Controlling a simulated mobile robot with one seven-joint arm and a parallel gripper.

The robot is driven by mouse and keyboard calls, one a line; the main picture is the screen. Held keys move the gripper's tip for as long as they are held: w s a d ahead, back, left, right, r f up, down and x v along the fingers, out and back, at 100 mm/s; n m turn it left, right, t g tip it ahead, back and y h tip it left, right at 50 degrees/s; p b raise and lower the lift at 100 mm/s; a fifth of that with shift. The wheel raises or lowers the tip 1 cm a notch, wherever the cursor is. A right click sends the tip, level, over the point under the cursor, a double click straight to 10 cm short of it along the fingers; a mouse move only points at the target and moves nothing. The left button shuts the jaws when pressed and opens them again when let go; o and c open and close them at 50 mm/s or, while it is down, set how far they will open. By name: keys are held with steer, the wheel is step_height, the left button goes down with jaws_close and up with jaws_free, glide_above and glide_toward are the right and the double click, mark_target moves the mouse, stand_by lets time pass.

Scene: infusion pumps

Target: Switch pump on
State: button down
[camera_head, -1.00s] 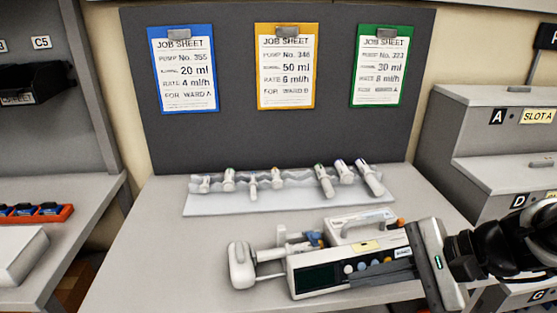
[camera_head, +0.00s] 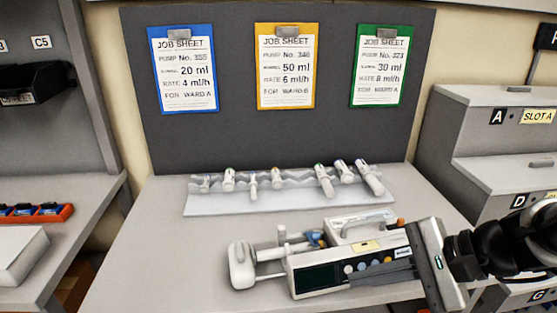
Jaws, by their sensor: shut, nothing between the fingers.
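The pump (camera_head: 322,280) lies on the table in the front middle. It is a white syringe pump with a dark blank screen, several round buttons (camera_head: 362,268), a yellow label and a carry handle on top. Its plunger end (camera_head: 241,266) points left. My gripper (camera_head: 425,265) comes in from the right at the pump's right end. Its wide grey body hides that end of the pump. The fingers are shut and empty; I cannot tell from this view whether they touch the pump.
A pale rack (camera_head: 290,198) with several syringes stands behind the pump. Three job sheets on blue (camera_head: 183,70), yellow (camera_head: 286,66) and green (camera_head: 379,66) clipboards hang on the dark board. Stepped grey shelves (camera_head: 490,150) stand at the right. The table's left side is clear.

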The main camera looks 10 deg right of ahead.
steer(key=shift+w+f, duration=0.1)
steer(key=shift+w, duration=0.05)
steer(key=shift+w+f, duration=0.1)
steer(key=shift+w, duration=0.2)
steer(key=shift+w+a+f+b, duration=0.15)
steer(key=shift+w+b, duration=0.1)
steer(key=shift+b, duration=0.2)
stand_by(0.4)
steer(key=shift+s, duration=0.15)
steer(key=shift+s+r+p, duration=0.35)
steer(key=shift+s+p, duration=0.05)
steer(key=shift+s, duration=0.15)
steer(key=s, duration=0.1)
steer(key=s+r+p, duration=0.1)
steer(key=s, duration=0.1)
steer(key=s+r+p, duration=0.1)
steer(key=shift+s+d, duration=0.25)
steer(key=shift+d, duration=0.15)
